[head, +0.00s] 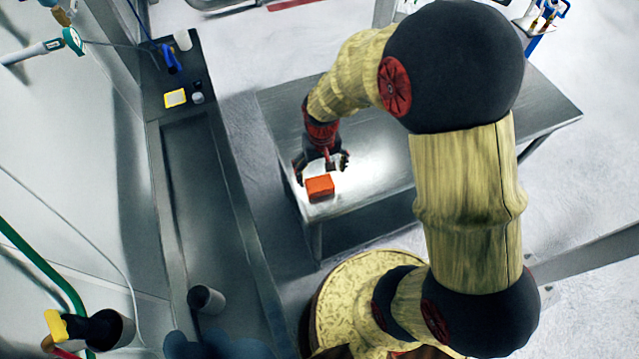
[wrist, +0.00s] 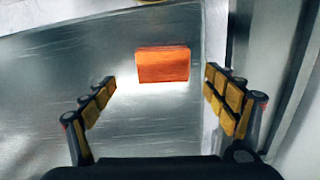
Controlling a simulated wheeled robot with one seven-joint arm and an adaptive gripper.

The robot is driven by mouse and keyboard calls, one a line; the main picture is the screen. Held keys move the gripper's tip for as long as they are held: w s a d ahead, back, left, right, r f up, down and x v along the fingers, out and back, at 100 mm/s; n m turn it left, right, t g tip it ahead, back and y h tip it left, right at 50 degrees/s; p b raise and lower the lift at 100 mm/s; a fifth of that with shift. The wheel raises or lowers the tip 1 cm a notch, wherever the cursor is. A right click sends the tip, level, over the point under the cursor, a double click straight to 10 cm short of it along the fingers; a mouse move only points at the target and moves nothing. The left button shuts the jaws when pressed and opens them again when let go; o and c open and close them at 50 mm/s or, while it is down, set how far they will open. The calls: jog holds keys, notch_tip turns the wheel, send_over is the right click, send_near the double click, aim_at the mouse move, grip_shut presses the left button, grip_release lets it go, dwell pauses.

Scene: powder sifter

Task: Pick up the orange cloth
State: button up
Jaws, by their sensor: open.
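The orange cloth (head: 320,187) looks like a small folded block. It lies on the metal table (head: 375,165) near the table's left end. My gripper (head: 322,168) is open and empty close beside the cloth in the head view. In the wrist view the cloth (wrist: 162,64) is ahead of my gripper (wrist: 160,95), between the lines of its two spread fingers and apart from both. The whole upper face of the cloth shows in the wrist view. Whether the fingertips are level with the cloth or above it, I cannot tell.
A long metal counter or sink (head: 200,190) runs along the left, with a gap of floor between it and the table. A yellow item (head: 175,98) and several small things sit at its far end. The table right of the cloth is clear.

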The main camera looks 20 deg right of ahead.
aim_at(320, 183)
jog(key=shift+w+a+f, duration=0.15)
jog(key=shift+a+f, duration=0.1)
jog(key=shift+f, duration=0.6)
notch_tip(320, 183, down, 5)
jog(key=shift+r+b, duration=0.1)
jog(key=shift+b, duration=0.45)
jog(key=shift+c, duration=1)
jog(key=c, duration=1.1)
jog(key=shift+o, duration=0.2)
jog(key=shift+r, duration=0.15)
